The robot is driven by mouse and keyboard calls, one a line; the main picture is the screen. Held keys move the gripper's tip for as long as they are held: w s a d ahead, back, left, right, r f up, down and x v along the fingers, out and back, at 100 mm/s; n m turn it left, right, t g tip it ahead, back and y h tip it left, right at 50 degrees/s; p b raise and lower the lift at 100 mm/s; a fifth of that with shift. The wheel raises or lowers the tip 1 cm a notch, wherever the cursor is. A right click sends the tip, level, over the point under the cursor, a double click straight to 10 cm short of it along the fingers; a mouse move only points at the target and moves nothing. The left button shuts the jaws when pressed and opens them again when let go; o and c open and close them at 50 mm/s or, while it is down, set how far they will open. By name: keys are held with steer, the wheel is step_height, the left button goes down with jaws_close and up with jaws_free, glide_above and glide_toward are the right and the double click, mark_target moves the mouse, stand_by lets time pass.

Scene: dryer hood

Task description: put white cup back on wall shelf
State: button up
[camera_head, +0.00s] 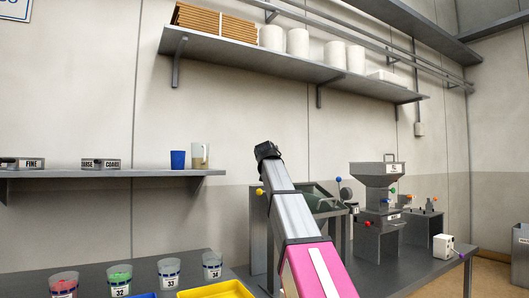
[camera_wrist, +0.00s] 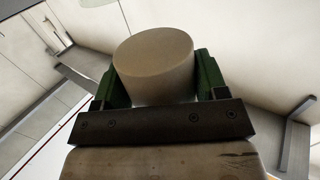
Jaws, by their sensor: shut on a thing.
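In the wrist view my gripper (camera_wrist: 155,85) has its two green fingers shut on a pale, whitish cup (camera_wrist: 153,58). A round, flat beige end of the cup faces the camera. Its far side is hidden. In the head view my arm rises at the centre; neither the held cup nor the fingers can be made out there. A grey wall shelf (camera_head: 120,173) is at the left, with a blue cup (camera_head: 178,160) and a pale, partly brown cup (camera_head: 200,156) near its right end.
A higher shelf (camera_head: 300,72) carries brown stacks and white containers. Labelled holders (camera_head: 22,163) stand on the left shelf. The bench below holds several labelled cups (camera_head: 168,272), a yellow tray (camera_head: 215,290) and a grey hopper machine (camera_head: 378,185). The wall between the shelves is clear.

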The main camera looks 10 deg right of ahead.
steer(key=a+r+n+y, duration=0.1)
steer(key=a+r+y, duration=0.1)
steer(key=a, duration=1.2)
steer(key=a+r+n+y, duration=0.1)
steer(key=a+r, duration=0.1)
steer(key=a, duration=1.2)
steer(key=s+a+r+n+y, duration=0.15)
steer(key=s+a, duration=0.35)
steer(key=a, duration=0.9)
steer(key=s+a+r+n+y, duration=0.1)
steer(key=s+a+r+y, duration=0.2)
steer(key=a, duration=1.1)
steer(key=shift+h, duration=0.35)
steer(key=w+d+f, duration=0.1)
steer(key=w+f, duration=0.1)
steer(key=w, duration=0.1)
steer(key=w+d+f, duration=0.2)
steer(key=w, duration=0.1)
steer(key=w+d+f, duration=0.1)
steer(key=w+f, duration=0.2)
steer(key=shift+d, duration=0.3)
steer(key=shift+f, duration=2.1)
steer(key=shift+f, duration=0.1)
steer(key=o, duration=1)
